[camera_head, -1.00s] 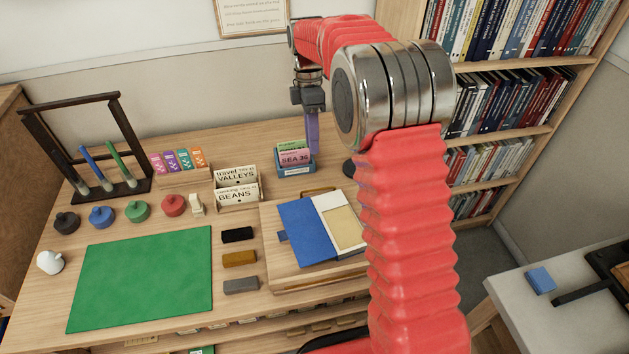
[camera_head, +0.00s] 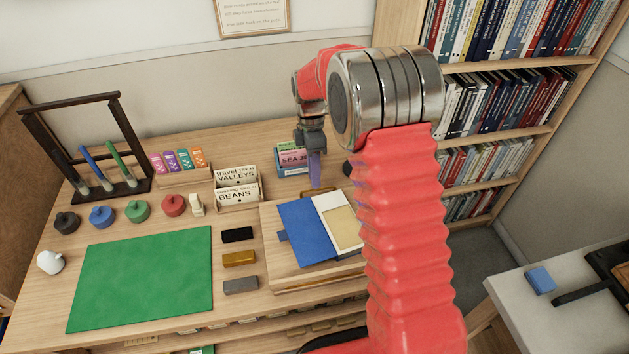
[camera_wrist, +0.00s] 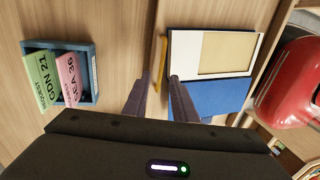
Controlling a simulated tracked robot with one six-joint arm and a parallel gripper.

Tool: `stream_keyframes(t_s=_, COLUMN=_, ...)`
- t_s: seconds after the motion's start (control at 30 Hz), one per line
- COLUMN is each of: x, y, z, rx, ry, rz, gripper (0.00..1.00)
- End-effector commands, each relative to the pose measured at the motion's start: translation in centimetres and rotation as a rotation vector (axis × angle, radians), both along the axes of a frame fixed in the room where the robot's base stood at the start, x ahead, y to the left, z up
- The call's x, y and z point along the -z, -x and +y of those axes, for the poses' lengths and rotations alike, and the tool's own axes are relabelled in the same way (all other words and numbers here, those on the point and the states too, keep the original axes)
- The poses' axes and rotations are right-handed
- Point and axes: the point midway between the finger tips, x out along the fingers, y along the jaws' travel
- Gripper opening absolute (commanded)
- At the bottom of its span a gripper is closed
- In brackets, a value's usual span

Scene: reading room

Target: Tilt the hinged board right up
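The hinged board (camera_head: 271,250) is a pale wooden panel lying flat near the table's front right. A blue book or folder (camera_head: 303,234) and a white-framed tan panel (camera_head: 342,221) lie on it. A yellow bar (camera_wrist: 160,60) is at the board's far edge; it also shows partly in the head view (camera_head: 318,191). My gripper (camera_head: 314,180) points down above this far edge. In the wrist view my gripper (camera_wrist: 158,95) is open, its two dark fingers apart on either side of the bar's line. I cannot tell how high above the bar they are.
A blue box (camera_head: 293,162) with cards stands close behind my gripper. Card holders (camera_head: 236,190), several blocks (camera_head: 240,259) and a green mat (camera_head: 142,277) are to the left. A bookshelf (camera_head: 520,133) is at right.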

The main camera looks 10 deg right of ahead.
Motion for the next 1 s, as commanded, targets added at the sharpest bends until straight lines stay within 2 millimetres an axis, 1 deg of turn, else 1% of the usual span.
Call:
stream_keyframes(t_s=0.03, x=0.7, y=0.2, z=0.0, rx=0.0, ry=0.0, rz=0.003, gripper=0.25)
stream_keyframes(t_s=0.2, x=2.2, y=0.5, z=0.0, rx=0.0, ry=0.0, rz=0.001, gripper=0.25)
stream_keyframes(t_s=0.3, x=2.6, y=0.5, z=0.0, rx=0.0, ry=0.0, rz=0.0, gripper=0.25)
stream_keyframes(t_s=0.57, x=2.6, y=0.5, z=0.0, rx=0.0, ry=0.0, rz=0.0, gripper=0.25)
stream_keyframes(t_s=0.9, x=2.6, y=0.5, z=0.0, rx=0.0, ry=0.0, rz=0.0, gripper=0.01)
stream_keyframes(t_s=1.0, x=2.6, y=0.5, z=0.0, rx=0.0, ry=0.0, rz=-0.001, gripper=0.0)
